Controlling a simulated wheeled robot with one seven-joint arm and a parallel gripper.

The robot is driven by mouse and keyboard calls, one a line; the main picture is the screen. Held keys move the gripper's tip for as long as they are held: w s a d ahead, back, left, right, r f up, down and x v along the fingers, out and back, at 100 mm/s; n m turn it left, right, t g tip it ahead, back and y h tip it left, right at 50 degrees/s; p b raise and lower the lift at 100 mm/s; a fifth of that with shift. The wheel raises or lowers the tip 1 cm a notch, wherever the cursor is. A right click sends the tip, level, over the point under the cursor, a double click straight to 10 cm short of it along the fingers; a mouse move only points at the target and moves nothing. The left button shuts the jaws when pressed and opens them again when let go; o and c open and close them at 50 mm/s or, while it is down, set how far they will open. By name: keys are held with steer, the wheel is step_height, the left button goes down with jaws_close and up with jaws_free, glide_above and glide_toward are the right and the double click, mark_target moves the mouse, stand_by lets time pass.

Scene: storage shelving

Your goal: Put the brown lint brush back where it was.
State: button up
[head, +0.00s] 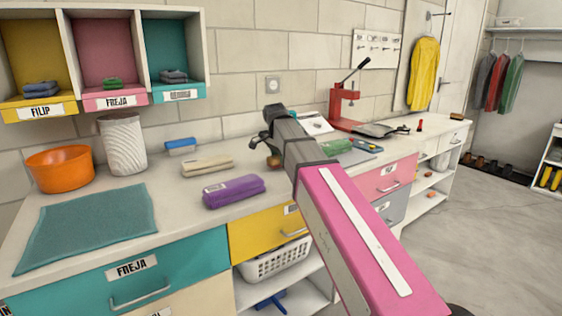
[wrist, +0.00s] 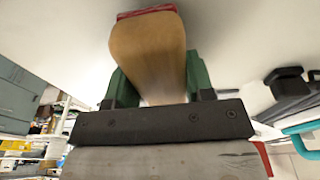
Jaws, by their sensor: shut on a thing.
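The brown lint brush (wrist: 147,48) is between the green fingers of my gripper (wrist: 158,80) in the wrist view. It has a tan-brown body with a red strip at its far end. In the head view my gripper (head: 271,148) is low over the counter (head: 240,222), right of the purple case, mostly hidden behind my arm. A small brown part of the brush (head: 274,161) shows below it. I cannot tell whether the brush touches the counter.
A purple case (head: 234,191), a beige case (head: 207,166) and a blue brush (head: 181,147) lie left of my gripper. A green case (head: 322,146) and a red press (head: 345,108) are to the right. A teal towel (head: 90,225) and orange bowl (head: 60,169) are at far left.

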mark_target(277, 156)
steer(key=shift+f, duration=0.45)
steer(key=shift+f, duration=0.1)
steer(key=o, duration=0.9)
steer(key=r, duration=0.4)
steer(key=a+r, duration=0.1)
steer(key=r, duration=0.3)
steer(key=s+r, duration=0.1)
steer(key=r, duration=0.3)
steer(key=shift+a, duration=0.25)
